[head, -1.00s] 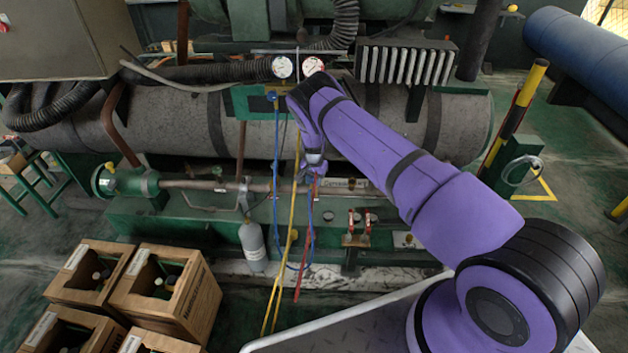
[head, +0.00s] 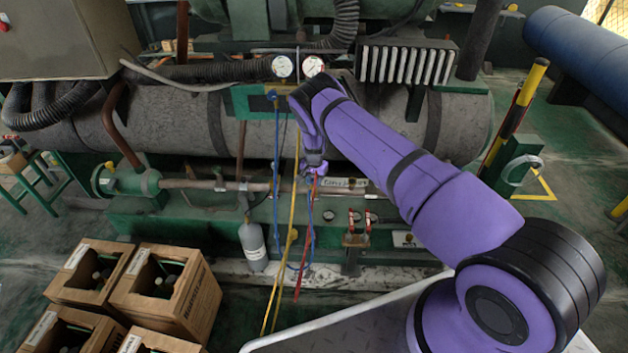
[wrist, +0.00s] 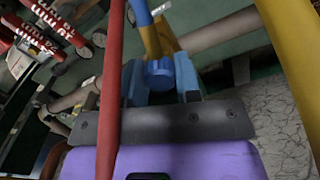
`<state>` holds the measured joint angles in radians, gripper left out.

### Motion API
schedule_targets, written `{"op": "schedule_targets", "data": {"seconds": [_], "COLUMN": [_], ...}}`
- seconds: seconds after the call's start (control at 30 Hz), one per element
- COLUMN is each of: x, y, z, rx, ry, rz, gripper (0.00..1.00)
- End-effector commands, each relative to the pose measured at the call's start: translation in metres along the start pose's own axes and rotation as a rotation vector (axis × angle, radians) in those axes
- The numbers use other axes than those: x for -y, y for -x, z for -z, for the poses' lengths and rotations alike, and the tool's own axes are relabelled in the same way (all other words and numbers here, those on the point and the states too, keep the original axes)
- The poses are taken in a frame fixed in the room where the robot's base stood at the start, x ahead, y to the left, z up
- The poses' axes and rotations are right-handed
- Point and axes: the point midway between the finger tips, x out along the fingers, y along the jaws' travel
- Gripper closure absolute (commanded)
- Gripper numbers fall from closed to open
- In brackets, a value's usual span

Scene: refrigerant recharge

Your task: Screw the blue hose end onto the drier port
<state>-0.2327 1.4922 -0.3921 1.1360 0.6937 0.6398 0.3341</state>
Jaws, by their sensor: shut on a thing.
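My gripper (head: 316,168) is in front of the pipework, below the gauges in the head view. In the wrist view its two blue-grey fingers (wrist: 160,82) are shut on the blue hose end (wrist: 160,72), a ribbed blue fitting. The blue hose shows in the wrist view (wrist: 141,12) and hangs in a loop in the head view (head: 277,150). A yellow part (wrist: 151,42) lies just beyond the hose end; I cannot tell whether they touch. I cannot make out the drier port for certain in either view.
A red hose (wrist: 111,80) and a yellow hose (wrist: 292,50) cross close to the gripper. Twin gauges (head: 298,67) sit above. A horizontal pipe (head: 200,184) runs behind.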

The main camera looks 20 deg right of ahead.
Motion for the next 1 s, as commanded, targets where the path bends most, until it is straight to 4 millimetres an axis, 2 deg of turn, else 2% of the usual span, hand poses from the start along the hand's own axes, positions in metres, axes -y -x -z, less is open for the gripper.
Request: {"op": "schedule_targets", "data": {"seconds": [0.83,1.0], "x": [0.000,0.000], "y": [-0.011,-0.011], "z": [0.000,0.000], "rx": [0.000,0.000], "ry": [-0.001,-0.098], "rz": [0.000,0.000], "gripper": [0.96,0.96]}}
